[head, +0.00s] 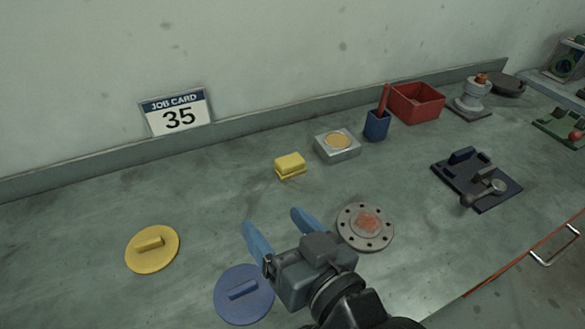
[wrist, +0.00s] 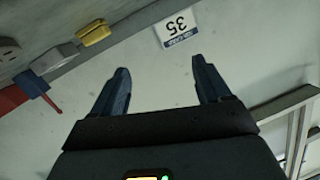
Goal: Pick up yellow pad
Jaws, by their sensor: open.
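A small yellow block-shaped pad (head: 290,165) lies on the grey-green bench, left of a square metal block with a tan round top. It also shows at the upper left of the wrist view (wrist: 92,35). A round yellow disc with a raised grip bar (head: 152,262) lies further left on the bench. My gripper (head: 272,221) is open and empty, with its blue fingers apart. In the head view it appears below the yellow block, between the blue disc and the flange. In the wrist view the space between the fingertips (wrist: 160,80) holds nothing.
The blue disc (head: 230,302) and metal flange (head: 348,234) lie near my gripper. The square metal block (head: 338,153), blue cup (head: 377,126) and red bin (head: 418,105) stand right of the yellow block. A job card (head: 178,112) is behind.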

